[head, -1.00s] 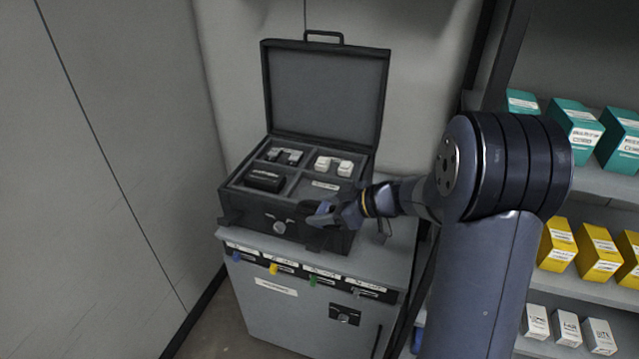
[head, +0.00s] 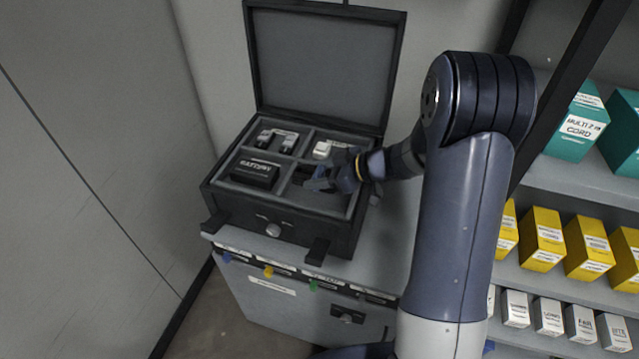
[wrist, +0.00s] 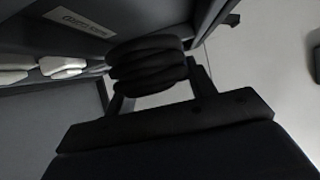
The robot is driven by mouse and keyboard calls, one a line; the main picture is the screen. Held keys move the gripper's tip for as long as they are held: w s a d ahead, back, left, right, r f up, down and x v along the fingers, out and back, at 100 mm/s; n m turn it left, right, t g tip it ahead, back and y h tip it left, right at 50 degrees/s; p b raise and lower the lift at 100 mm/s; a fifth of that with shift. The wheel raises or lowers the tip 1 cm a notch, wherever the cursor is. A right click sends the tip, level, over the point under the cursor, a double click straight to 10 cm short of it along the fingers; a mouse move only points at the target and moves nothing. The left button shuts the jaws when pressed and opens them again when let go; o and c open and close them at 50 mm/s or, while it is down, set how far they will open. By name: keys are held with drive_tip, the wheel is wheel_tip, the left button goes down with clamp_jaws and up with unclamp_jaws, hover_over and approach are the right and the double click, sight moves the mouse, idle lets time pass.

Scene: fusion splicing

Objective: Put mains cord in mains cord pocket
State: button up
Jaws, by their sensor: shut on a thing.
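My gripper (head: 308,181) is shut on the mains cord (wrist: 146,62), a black coiled bundle that shows large between the fingers in the wrist view. In the head view my gripper is over the front right compartment of the open black case (head: 231,205), and the cord is dark and hard to pick out there. A labelled strip (wrist: 80,22) shows on the case beside the cord in the wrist view. I cannot tell whether the cord touches the pocket floor.
A black battery (head: 255,174) lies in the front left compartment. A metal-and-black part (head: 277,139) and a white part (head: 322,149) fill the back compartments. The case lid (head: 325,65) stands open behind. Shelves with yellow boxes (head: 541,240) stand to the right.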

drive_tip(key=shift+f, duration=2)
drive_tip(key=o, duration=1.1)
drive_tip(key=shift+f, duration=0.15)
drive_tip(key=shift+d+r, duration=0.1)
drive_tip(key=shift+r, duration=0.1)
drive_tip(key=b+v, duration=0.1)
drive_tip(key=v, duration=1)
drive_tip(key=shift+s+d+r, duration=0.15)
drive_tip(key=shift+s+d, duration=0.05)
drive_tip(key=shift+d, duration=0.15)
